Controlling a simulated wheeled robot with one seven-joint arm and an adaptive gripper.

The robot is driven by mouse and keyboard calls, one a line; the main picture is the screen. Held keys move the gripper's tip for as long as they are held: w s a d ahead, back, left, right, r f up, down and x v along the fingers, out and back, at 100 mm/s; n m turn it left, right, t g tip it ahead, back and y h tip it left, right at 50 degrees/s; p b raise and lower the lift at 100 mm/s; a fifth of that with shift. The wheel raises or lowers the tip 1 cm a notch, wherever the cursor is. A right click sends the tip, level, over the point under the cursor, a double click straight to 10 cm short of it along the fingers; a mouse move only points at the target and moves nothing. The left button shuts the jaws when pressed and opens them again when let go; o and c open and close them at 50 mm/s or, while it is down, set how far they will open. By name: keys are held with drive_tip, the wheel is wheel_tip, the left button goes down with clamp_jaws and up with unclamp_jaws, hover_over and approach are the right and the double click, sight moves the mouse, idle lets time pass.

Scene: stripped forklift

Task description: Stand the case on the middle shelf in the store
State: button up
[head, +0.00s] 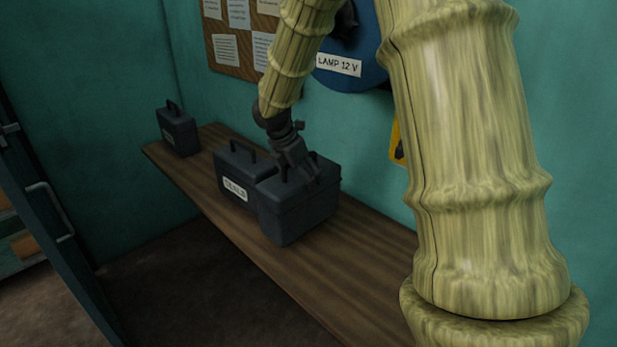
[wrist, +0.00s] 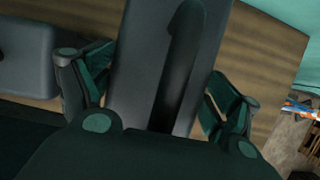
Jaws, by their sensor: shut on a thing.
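A dark grey case (head: 300,212) with a lid and handle is at the wooden shelf (head: 345,262), in the middle of the head view. My gripper (head: 298,170) comes down onto its top from above. In the wrist view my gripper (wrist: 160,95) has a finger on each side of the case's grey top (wrist: 130,75), with the black handle (wrist: 180,60) between them. It is shut on this case. The case looks upright; whether its underside touches the shelf I cannot tell. My gripper hides part of its top.
A labelled dark case (head: 236,178) stands close behind and left of the held one. Another dark case (head: 177,130) stands at the shelf's far left end. The teal wall runs behind. An open door (head: 50,205) is at left. Bare shelf shows between.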

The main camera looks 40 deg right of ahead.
drive_tip(key=shift+w+d, duration=0.15)
drive_tip(key=shift+d, duration=0.4)
drive_tip(key=shift+w+d, duration=0.15)
drive_tip(key=shift+d, duration=0.35)
drive_tip(key=shift+d+p, duration=0.5)
drive_tip(key=shift+d, duration=0.1)
drive_tip(key=shift+f+p, duration=0.55)
drive_tip(key=shift+f, duration=1.3)
drive_tip(key=shift+f, duration=0.1)
drive_tip(key=o, duration=1.9)
drive_tip(key=shift+c, duration=0.2)
